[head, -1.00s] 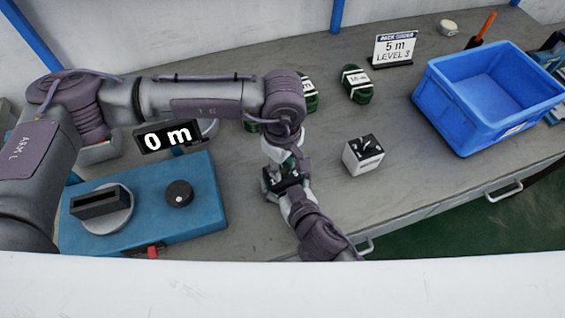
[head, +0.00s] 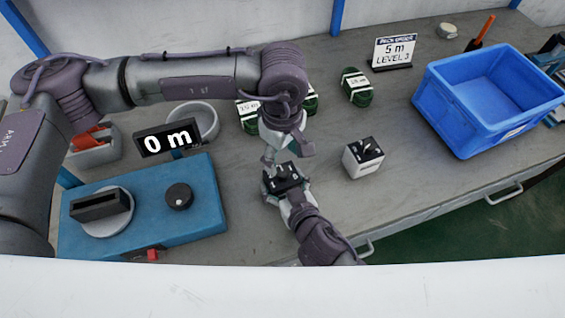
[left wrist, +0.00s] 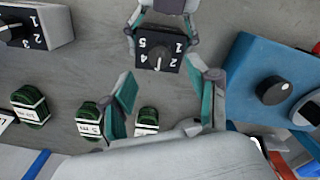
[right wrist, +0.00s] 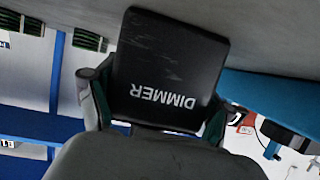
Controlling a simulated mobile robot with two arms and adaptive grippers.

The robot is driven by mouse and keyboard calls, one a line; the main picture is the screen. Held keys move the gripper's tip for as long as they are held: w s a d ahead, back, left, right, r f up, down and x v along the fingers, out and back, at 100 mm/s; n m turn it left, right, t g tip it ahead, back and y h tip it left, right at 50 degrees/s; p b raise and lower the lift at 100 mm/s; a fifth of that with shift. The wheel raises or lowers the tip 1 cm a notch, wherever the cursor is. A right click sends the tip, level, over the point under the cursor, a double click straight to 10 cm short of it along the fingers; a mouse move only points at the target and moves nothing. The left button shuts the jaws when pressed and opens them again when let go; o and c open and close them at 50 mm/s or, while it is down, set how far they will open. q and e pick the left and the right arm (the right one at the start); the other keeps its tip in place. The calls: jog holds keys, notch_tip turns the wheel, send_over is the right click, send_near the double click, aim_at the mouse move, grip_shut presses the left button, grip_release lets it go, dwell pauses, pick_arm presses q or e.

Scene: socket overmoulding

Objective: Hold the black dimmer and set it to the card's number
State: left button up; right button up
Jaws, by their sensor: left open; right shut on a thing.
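My right gripper (head: 283,192) is shut on the black dimmer (head: 287,178) and holds it above the table. In the right wrist view the dimmer's side with the word DIMMER (right wrist: 160,85) sits between its fingers. My left gripper (head: 284,153) is open, just above and apart from the dimmer. In the left wrist view the dimmer face (left wrist: 170,65) shows numbers around a knob. The knob's white mark seems to point to the lower edge there, between 4 and 2; the number at it is not legible.
A white box with a dial (head: 362,160) stands right of the grippers. Green cable coils (head: 356,87) lie behind. A blue crate (head: 440,105) is at right. A blue machine (head: 210,205) with a 0 m display (head: 168,140) is at left.

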aim_at(282, 170)
pick_arm(q)
notch_tip(282, 170, up, 7)
jog(key=shift+f, duration=0.2)
pick_arm(e)
jog(key=o, duration=1.1)
